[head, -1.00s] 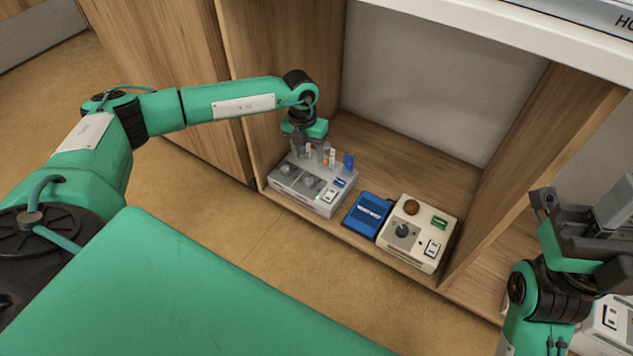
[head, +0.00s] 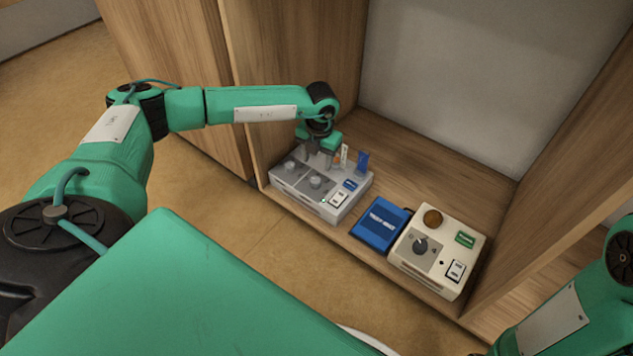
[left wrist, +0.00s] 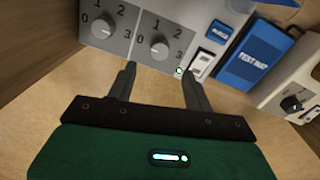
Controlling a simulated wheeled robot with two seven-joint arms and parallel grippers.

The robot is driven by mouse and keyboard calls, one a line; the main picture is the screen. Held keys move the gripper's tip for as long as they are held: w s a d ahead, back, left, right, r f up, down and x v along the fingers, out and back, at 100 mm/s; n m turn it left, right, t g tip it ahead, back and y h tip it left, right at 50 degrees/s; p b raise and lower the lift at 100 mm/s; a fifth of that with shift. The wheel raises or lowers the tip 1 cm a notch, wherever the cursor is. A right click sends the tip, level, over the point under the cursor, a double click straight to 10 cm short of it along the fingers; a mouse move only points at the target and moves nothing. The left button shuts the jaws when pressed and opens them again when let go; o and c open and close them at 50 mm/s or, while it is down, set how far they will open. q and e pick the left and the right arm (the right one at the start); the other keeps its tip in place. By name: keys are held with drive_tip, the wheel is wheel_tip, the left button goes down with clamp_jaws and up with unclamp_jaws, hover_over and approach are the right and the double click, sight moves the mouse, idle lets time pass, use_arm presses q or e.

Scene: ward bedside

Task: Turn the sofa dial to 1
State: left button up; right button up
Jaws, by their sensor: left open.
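A grey control box (head: 335,212) with two round dials sits at the left of the open shelf. Its dials, the left one (left wrist: 102,27) and the right one (left wrist: 159,48), have numbers from 0 to 3 around them. I cannot read which dial is the sofa one, nor exactly where the knobs point. My left gripper (left wrist: 158,77) is open and empty over the box. In the left wrist view, the right dial shows beyond and between its fingertips; in the head view the gripper (head: 319,160) hangs above the box's back part. My right gripper is out of view.
A blue box (head: 380,222) lies to the right of the grey box. A cream box (head: 430,280) with one dial, a brown knob and a switch stands further right. A wooden side wall (head: 290,70) rises behind my left gripper. Small tags stand at the grey box's back.

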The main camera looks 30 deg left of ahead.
sight(316, 180)
use_arm(q)
wheel_tip(316, 180, down, 8)
drive_tip(key=b, duration=0.4)
drive_tip(key=shift+a+f, duration=0.15)
drive_tip(key=shift+f, duration=0.05)
drive_tip(key=shift+c, duration=0.2)
drive_tip(key=c, duration=0.9)
drive_tip(key=shift+c, duration=0.2)
